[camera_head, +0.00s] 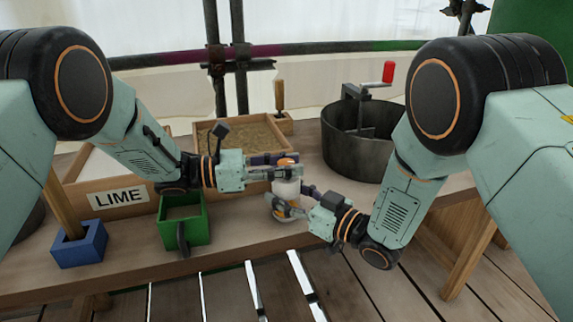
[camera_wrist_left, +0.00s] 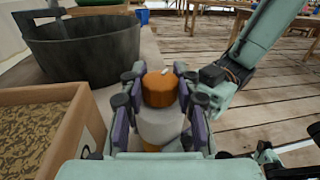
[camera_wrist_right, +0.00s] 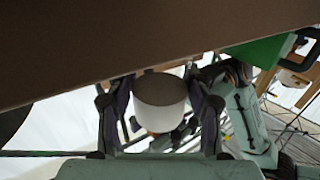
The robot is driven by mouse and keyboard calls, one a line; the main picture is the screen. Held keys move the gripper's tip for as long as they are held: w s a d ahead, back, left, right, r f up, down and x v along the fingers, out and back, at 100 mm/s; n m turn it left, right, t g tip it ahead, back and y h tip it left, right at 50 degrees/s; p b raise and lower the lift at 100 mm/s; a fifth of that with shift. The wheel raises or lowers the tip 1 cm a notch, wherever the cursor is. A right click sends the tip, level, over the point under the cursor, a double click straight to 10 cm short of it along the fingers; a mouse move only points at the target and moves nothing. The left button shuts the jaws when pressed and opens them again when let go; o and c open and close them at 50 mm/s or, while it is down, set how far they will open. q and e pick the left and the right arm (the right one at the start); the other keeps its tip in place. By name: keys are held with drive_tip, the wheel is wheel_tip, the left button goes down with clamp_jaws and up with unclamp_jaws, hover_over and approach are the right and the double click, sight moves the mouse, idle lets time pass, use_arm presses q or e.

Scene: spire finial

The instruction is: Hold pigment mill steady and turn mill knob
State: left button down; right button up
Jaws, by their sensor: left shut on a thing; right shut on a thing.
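The pigment mill (camera_head: 287,188) is a white cylinder with an orange mill knob (camera_head: 286,162) on top and more orange lower down. It is upright at the bench's front edge. My left gripper (camera_head: 288,171) comes in from the left, its fingers shut on the knob; the left wrist view shows the knob (camera_wrist_left: 160,88) between them. My right gripper (camera_head: 284,207) is lower, shut on the mill body. In the right wrist view the white body (camera_wrist_right: 160,92) is between its fingers, with one flat end visible. The fingers hide parts of the mill.
A black pot (camera_head: 345,145) with a red-handled crank stands behind right. A sand tray (camera_head: 258,136) is behind the mill. A green box (camera_head: 183,232), a blue holder (camera_head: 79,248) and a tray labelled LIME (camera_head: 119,198) are at left.

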use_arm(q)
drive_tip(key=c, duration=0.9)
unclamp_jaws()
drive_tip(key=shift+c, duration=0.2)
drive_tip(key=s+a, duration=0.2)
drive_tip(key=a, duration=1)
drive_tip(key=shift+d, duration=0.1)
